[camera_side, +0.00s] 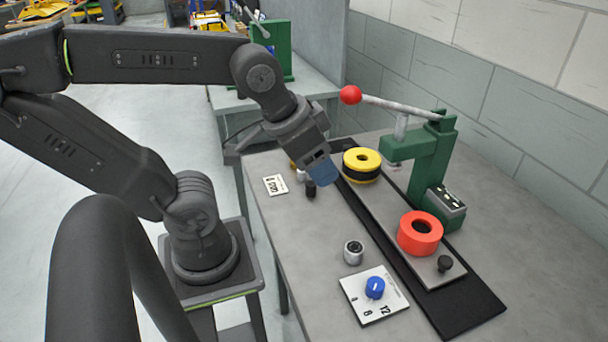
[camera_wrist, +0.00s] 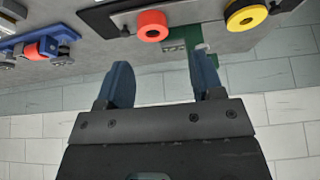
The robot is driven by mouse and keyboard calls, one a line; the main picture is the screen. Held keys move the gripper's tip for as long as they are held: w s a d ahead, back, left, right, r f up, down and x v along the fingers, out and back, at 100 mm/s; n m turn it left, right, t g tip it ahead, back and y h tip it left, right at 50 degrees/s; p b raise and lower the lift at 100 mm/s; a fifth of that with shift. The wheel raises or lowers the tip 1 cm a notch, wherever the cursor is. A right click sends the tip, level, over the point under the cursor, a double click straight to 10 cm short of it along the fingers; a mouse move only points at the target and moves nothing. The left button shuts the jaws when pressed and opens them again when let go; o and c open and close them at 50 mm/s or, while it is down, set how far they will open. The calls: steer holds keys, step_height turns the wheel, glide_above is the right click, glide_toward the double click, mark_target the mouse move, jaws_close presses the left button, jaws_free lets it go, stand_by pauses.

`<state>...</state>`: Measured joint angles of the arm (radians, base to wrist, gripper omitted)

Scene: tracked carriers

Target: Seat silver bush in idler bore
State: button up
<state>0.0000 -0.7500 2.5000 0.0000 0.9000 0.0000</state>
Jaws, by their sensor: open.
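A silver bush (camera_side: 353,252) with a dark hole stands upright on the bench in the side view, left of the dark track. A red ring-shaped idler (camera_side: 420,232) and a yellow one (camera_side: 362,163) sit on a grey carrier plate, each with a dark bore. Both also show at the top of the wrist view, the red idler (camera_wrist: 152,26) left of the yellow idler (camera_wrist: 245,16). My gripper (camera_side: 324,173) is above the bench, left of the yellow idler and away from the bush. In the wrist view its two blue fingers (camera_wrist: 162,80) are apart with nothing between them.
A green press (camera_side: 435,165) with a red-balled lever (camera_side: 350,95) stands behind the carrier. A white dial card with a blue knob (camera_side: 375,288) lies in front of the bush. Small parts beside my gripper are partly hidden. A wall (camera_side: 500,80) bounds the back.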

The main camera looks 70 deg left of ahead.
stand_by(0.4)
steer(key=n+g+y, duration=0.3)
steer(key=n+y, duration=0.1)
steer(key=n, duration=0.7)
glide_above(302, 174)
steer(key=s, duration=0.1)
step_height(302, 174, down, 16)
steer(key=shift+d+x, duration=0.2)
steer(key=shift+x, duration=1.35)
steer(key=shift+d+x, duration=0.2)
steer(key=shift+x, duration=1.4)
steer(key=shift+f, duration=0.1)
steer(key=c, duration=1)
